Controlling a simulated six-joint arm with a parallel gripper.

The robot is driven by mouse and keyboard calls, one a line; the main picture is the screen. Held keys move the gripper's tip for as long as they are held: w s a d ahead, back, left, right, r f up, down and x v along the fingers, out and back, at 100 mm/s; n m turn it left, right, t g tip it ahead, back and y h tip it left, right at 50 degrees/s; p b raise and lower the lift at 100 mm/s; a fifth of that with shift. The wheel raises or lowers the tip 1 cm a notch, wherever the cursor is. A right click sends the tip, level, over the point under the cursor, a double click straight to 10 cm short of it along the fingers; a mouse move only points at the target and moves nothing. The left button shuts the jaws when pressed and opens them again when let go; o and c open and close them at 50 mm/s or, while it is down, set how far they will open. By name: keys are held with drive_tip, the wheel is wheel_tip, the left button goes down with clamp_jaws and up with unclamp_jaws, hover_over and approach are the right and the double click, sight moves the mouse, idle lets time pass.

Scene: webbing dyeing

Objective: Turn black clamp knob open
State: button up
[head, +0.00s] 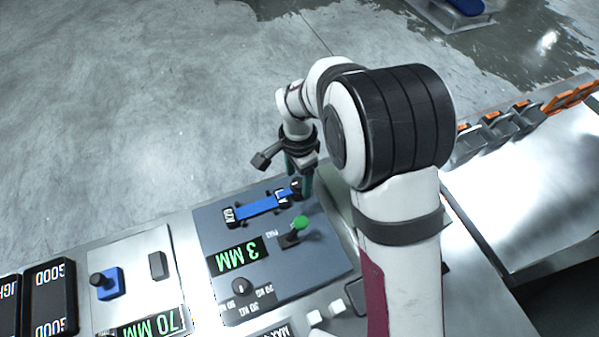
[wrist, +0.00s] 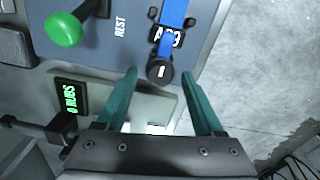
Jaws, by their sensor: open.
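The black clamp knob (wrist: 160,73) is round with a white mark on its top. It sits at the end of a blue webbing strap (wrist: 174,12), beside a labelled black clamp (wrist: 155,35). In the head view the knob (head: 296,187) is at the right end of the strap (head: 257,208), partly covered by my gripper (head: 299,182). My gripper is open with two teal fingers. In the wrist view its fingertips (wrist: 158,75) lie on either side of the knob, with gaps; I cannot tell how deep they reach around it.
A green-knobbed lever (head: 300,222) stands near the strap on the dark panel (head: 305,270). A "3 MM" display (head: 237,256) and a small dial (head: 240,287) are nearer the front. A blue-based joystick (head: 107,282) is at left. Orange-topped clips (head: 497,122) line the right-hand table.

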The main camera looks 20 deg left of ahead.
drive_tip(key=shift+f, duration=0.2)
clamp_jaws()
drive_tip(key=shift+n, duration=0.3)
drive_tip(key=n, duration=0.3)
drive_tip(key=shift+n, duration=0.3)
drive_tip(key=n, duration=0.4)
drive_tip(key=shift+n, duration=0.3)
drive_tip(key=n, duration=0.4)
drive_tip(key=shift+n, duration=2.5)
